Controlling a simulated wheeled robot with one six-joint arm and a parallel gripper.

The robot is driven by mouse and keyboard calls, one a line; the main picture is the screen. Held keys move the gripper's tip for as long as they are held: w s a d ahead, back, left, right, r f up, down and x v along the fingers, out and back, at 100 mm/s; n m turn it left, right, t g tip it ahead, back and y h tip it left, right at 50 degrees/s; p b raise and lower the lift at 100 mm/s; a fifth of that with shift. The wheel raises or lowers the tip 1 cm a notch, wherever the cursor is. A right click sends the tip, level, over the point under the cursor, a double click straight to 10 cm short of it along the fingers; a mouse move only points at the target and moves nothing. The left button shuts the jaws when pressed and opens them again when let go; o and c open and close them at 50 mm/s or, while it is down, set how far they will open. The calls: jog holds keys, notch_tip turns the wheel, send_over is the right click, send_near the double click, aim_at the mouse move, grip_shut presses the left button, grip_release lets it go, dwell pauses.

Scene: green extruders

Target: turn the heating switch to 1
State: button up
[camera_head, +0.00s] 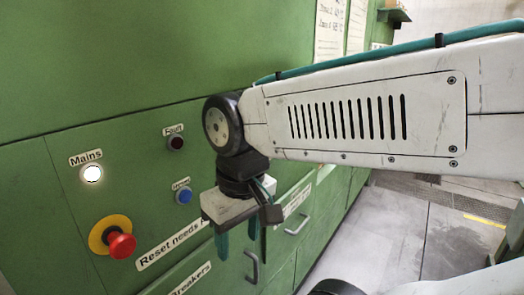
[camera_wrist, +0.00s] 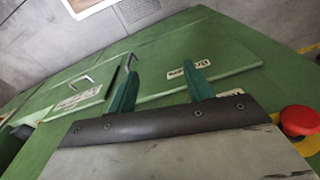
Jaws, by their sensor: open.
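My gripper (camera_head: 238,246) hangs in front of the green panel in the head view, with its fingers pointing down. In the wrist view its two teal fingers (camera_wrist: 160,80) stand well apart with nothing between them. No heating switch can be made out in either view. The green machine front (camera_head: 120,40) fills the left of the head view, and my arm hides part of it.
The panel carries a lit white Mains lamp (camera_head: 92,173), a dark red Fault lamp (camera_head: 176,142), a blue button (camera_head: 184,195) and a red mushroom button (camera_head: 122,245). Door handles (camera_head: 254,268) stick out below. Grey floor (camera_head: 385,235) is open at the right.

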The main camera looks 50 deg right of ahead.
jog(key=w+d+f+m+t+y, duration=0.25)
jog(key=d+m+y, duration=0.5)
jog(key=d, duration=0.75)
jog(key=w+d+r+t+h, duration=0.1)
jog(key=d+r+t, duration=0.3)
jog(key=d+t, duration=0.3)
jog(key=w+d+r+t+h, duration=0.2)
jog(key=d+r+t, duration=0.2)
jog(key=d, duration=0.6)
jog(key=x, duration=0.7)
jog(key=shift+w+a, duration=0.15)
jog(key=shift+a, duration=0.15)
jog(key=shift+n, duration=0.25)
jog(key=shift+y, duration=0.25)
jog(key=c, duration=1)
